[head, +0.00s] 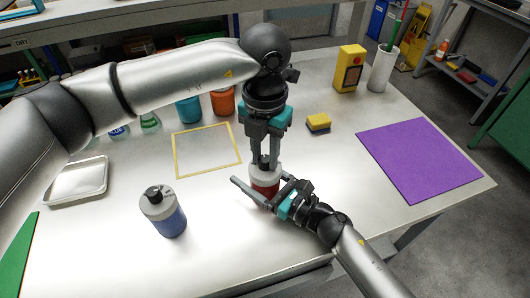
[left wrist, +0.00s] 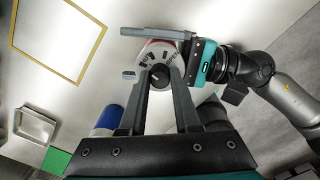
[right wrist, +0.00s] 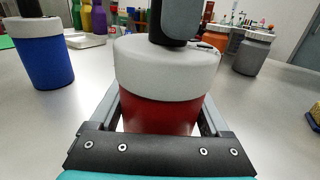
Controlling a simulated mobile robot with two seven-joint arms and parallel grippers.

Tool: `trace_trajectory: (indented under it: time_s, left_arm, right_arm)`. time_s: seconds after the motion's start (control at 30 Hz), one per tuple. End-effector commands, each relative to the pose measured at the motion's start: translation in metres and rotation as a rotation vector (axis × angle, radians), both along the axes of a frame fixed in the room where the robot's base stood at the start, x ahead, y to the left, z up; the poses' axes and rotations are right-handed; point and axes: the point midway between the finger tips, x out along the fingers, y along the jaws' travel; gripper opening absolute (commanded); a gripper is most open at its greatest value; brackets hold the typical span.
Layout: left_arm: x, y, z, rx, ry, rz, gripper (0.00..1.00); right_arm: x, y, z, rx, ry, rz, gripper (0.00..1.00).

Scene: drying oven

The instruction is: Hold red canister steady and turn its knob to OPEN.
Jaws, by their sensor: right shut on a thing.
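The red canister (head: 264,184) stands upright on the table, with a white top and a black knob (left wrist: 159,76). My right gripper (head: 259,181) is shut around its body from the right. In the right wrist view, the canister (right wrist: 160,118) fills the space between the fingers. My left gripper (head: 265,161) points straight down over the canister, its two fingers on either side of the knob. I cannot tell whether they touch it. Lettering including OPEN shows on the white top in the left wrist view; the knob's pointer is too small to read.
A blue canister (head: 165,216) stands to the left, near the front. A yellow frame (head: 179,178) lies behind, a sponge (head: 318,122) to the right, a purple mat (head: 420,158) further right, and a white tray (head: 78,182) at the left. The front table is mostly clear.

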Motion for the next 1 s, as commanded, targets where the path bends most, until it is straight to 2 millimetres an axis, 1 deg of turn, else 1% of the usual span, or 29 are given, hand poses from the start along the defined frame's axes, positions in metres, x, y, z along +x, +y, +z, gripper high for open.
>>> trace_trajectory:
  time_s: [0.03,0.2,0.23,0.67,0.87,1.0]
  left_arm:
    - [0.0002,0.0001,0.0002,0.001,0.000,0.000,0.20]
    - [0.0002,0.0001,0.0003,0.000,-0.001,0.000,0.01]
    - [0.0002,0.0001,0.0003,0.000,-0.001,0.000,0.00]
    - [0.0004,0.0000,0.0006,0.000,-0.001,-0.014,0.00]
    - [0.0006,0.0001,0.0009,0.001,-0.003,-0.088,0.00]
    - [0.0005,0.0002,0.0007,0.001,-0.003,-0.184,0.00]
  right_arm:
    - [-0.0001,0.0000,-0.0004,-0.001,0.001,0.000,0.18]
    - [-0.0001,0.0000,-0.0004,-0.001,0.001,0.000,0.18]
    - [-0.0001,0.0000,-0.0004,-0.001,0.001,0.000,0.18]
    - [-0.0001,-0.0002,-0.0005,-0.001,0.001,0.000,0.18]
    - [-0.0001,-0.0002,-0.0005,-0.001,0.001,0.000,0.18]
    - [-0.0002,-0.0001,-0.0005,-0.001,0.001,0.000,0.18]
